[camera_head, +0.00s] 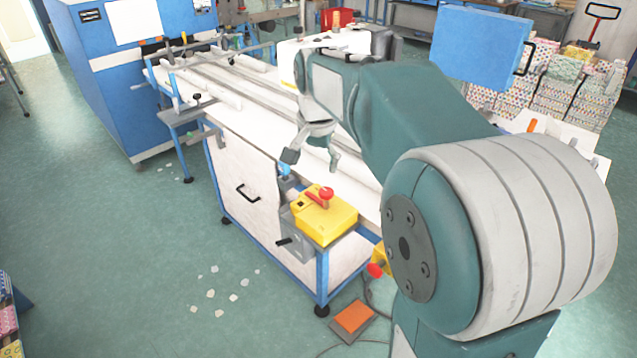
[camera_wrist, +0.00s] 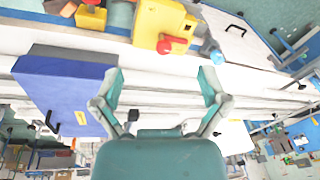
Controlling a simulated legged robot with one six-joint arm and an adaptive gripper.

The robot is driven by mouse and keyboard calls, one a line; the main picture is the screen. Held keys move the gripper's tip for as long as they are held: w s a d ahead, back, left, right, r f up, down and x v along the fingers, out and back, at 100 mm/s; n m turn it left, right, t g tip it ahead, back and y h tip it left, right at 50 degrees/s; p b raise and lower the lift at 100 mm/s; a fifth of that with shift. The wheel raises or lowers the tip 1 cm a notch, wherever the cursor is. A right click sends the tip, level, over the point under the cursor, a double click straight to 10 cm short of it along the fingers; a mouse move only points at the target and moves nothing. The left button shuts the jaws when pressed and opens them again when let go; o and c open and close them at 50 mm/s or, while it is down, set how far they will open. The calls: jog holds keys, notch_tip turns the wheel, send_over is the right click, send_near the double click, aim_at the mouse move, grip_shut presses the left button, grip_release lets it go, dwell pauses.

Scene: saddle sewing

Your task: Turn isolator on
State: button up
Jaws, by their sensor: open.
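A yellow box (camera_head: 322,222) with a red rotary handle (camera_head: 326,194) is mounted at the near corner of the white machine table; it looks like the isolator. Whether the handle is on or off cannot be told. In the wrist view the yellow box (camera_wrist: 150,14) and its red handle (camera_wrist: 170,45) show at the top, beyond the fingertips. My gripper (camera_head: 313,154) is open and empty, above the table and behind the box in the head view. In the wrist view its fingers (camera_wrist: 162,84) are spread wide, touching nothing I can see.
A grey box with a black lever (camera_head: 291,241) sits just left of the yellow box. A second yellow box with a red button (camera_head: 377,268) is low on the table's right side. An orange pedal (camera_head: 353,316) lies on the floor. A blue panel (camera_head: 480,46) stands at right; floor at left is mostly clear.

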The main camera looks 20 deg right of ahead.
jog(key=w+d+f+m+g, duration=0.1)
jog(key=w+d+f+m, duration=0.25)
jog(key=w, duration=0.35)
jog(key=m+g, duration=0.1)
jog(key=m, duration=0.2)
send_over(326, 191)
notch_tip(326, 191, down, 6)
jog(key=shift+n, duration=0.25)
notch_tip(326, 191, down, 10)
jog(key=shift+w+f, duration=0.1)
jog(key=shift+f, duration=0.1)
grip_shut()
